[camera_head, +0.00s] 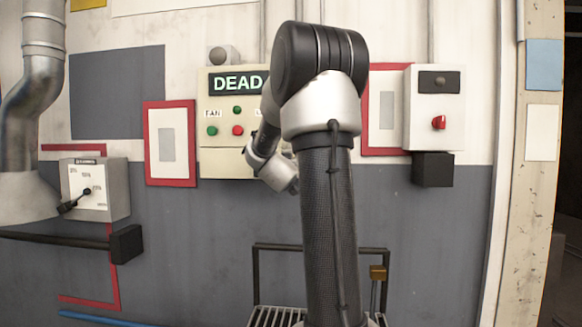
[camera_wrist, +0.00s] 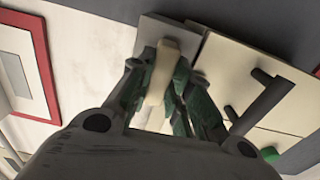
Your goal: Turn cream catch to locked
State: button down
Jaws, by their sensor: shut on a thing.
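In the wrist view, the cream catch (camera_wrist: 160,78) stands between the dark green fingers of my gripper (camera_wrist: 166,68). My gripper is shut on it. A pale plate (camera_wrist: 150,32) lies behind the catch, beside a cream panel (camera_wrist: 228,65). In the head view my arm covers the gripper and the catch, so neither shows there. I cannot tell from these views which position the catch is in. The cream control box (camera_head: 222,158) in the head view has a display (camera_head: 236,83) that reads "DEAD".
A dark bar handle (camera_wrist: 262,100) stands out from the cream panel near my gripper. Red-framed panels (camera_head: 170,143) flank the control box. A grey lever box (camera_head: 95,188) is at left. A white box with a red knob (camera_head: 438,123) is at right.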

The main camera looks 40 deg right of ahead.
jog(key=c, duration=1.3)
grip_release()
jog(key=shift+a, duration=0.1)
jog(key=v, duration=1.2)
jog(key=shift+f, duration=0.1)
